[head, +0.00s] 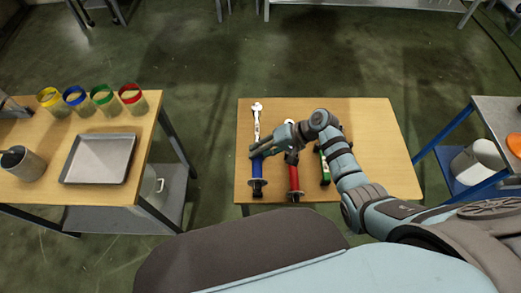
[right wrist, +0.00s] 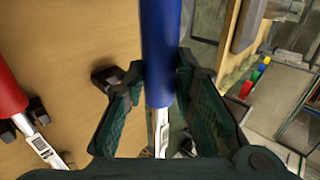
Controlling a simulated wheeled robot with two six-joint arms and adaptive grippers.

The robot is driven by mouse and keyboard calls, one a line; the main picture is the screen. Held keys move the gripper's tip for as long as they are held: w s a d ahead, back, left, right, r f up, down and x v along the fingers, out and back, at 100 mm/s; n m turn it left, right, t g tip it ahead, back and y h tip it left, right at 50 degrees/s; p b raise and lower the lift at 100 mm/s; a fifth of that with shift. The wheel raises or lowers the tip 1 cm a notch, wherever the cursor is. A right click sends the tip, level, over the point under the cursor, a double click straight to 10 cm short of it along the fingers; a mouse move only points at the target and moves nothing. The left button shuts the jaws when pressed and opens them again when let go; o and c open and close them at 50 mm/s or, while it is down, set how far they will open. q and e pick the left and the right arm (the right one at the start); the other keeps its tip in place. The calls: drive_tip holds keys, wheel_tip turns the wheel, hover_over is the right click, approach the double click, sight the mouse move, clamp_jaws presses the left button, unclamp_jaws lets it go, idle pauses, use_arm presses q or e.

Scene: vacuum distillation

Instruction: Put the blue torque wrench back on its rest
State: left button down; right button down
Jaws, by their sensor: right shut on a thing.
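The blue torque wrench (head: 257,168) is over the left part of the wooden table, its silver head toward the far edge. My right gripper (head: 257,149) is shut on it near the far end of its handle. In the right wrist view, the blue handle (right wrist: 159,50) runs between the two fingers (right wrist: 160,95), with the metal shaft beyond it. A black support (head: 257,187) shows at its near end. A black block (right wrist: 108,78) shows beside the fingers. I cannot tell whether the wrench touches its rest. My left gripper is out of view.
A red wrench (head: 294,178) and a green one (head: 324,165), partly hidden by my arm, lie to the right. The table's right part (head: 375,140) is clear. A left table holds a metal tray (head: 98,158) and several colour-rimmed jars (head: 103,98).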

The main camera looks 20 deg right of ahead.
drive_tip(key=shift+r, duration=0.1)
drive_tip(key=shift+s+a+p, duration=0.1)
drive_tip(key=shift+s+p, duration=0.05)
drive_tip(key=shift+p, duration=0.35)
wheel_tip(320, 180, down, 6)
drive_tip(key=b, duration=0.5)
idle(0.6)
drive_tip(key=shift+f, duration=0.25)
